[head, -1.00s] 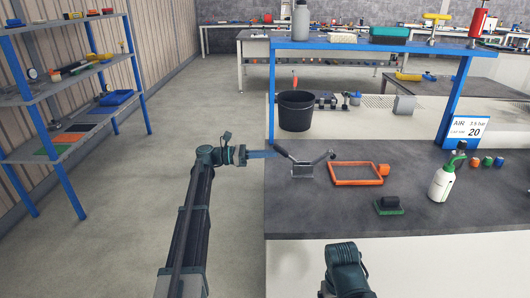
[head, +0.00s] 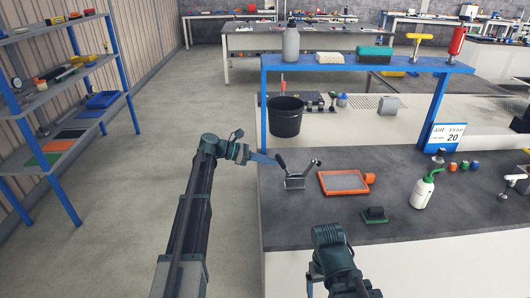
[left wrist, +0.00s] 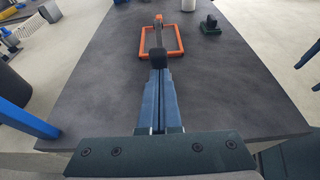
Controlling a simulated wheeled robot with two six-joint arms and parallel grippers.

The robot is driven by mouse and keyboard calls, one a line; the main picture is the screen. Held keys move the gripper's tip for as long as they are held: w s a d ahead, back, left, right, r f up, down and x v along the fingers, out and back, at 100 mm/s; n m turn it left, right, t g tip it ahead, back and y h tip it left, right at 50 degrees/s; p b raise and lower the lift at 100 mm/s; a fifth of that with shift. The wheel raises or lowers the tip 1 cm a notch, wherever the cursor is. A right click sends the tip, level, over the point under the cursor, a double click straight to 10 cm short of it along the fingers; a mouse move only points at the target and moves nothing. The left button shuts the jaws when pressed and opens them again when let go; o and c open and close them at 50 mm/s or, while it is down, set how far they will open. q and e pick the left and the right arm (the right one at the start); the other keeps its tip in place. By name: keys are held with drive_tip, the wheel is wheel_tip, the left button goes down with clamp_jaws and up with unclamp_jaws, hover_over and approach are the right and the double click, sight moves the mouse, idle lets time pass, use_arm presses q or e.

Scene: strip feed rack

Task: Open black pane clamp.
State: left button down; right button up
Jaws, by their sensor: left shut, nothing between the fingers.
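The clamp (head: 295,182) stands on the dark bench top in the head view, a small grey body with two arms spread up in a V. Its left arm ends in a black grip (head: 281,161); the right arm leans right. My left gripper (head: 276,160) is shut and empty, with its blue fingertips right at the black grip from the left. In the left wrist view, the fingers (left wrist: 158,80) point straight at the black grip (left wrist: 159,58), which hides most of the clamp. Whether they touch it I cannot tell.
An orange frame (head: 322,182) lies right of the clamp. A black-and-green block (head: 375,215) and a white-green spray bottle (head: 422,190) stand farther right. A blue shelf (head: 365,64) rises behind, with a black bucket (head: 285,118) beyond. The bench front is clear.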

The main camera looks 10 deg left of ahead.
sight(276, 156)
use_arm(q)
drive_tip(key=d+r+y+p, duration=0.1)
drive_tip(key=p, duration=0.1)
drive_tip(key=d+p, duration=0.1)
drive_tip(key=shift+w+r+y+p, duration=0.3)
drive_tip(key=shift+r+y+p, duration=0.1)
use_arm(e)
wheel_tip(276, 156, up, 5)
drive_tip(key=shift+r, duration=0.15)
use_arm(q)
drive_tip(key=shift+d+r, duration=0.1)
drive_tip(key=shift+d, duration=0.05)
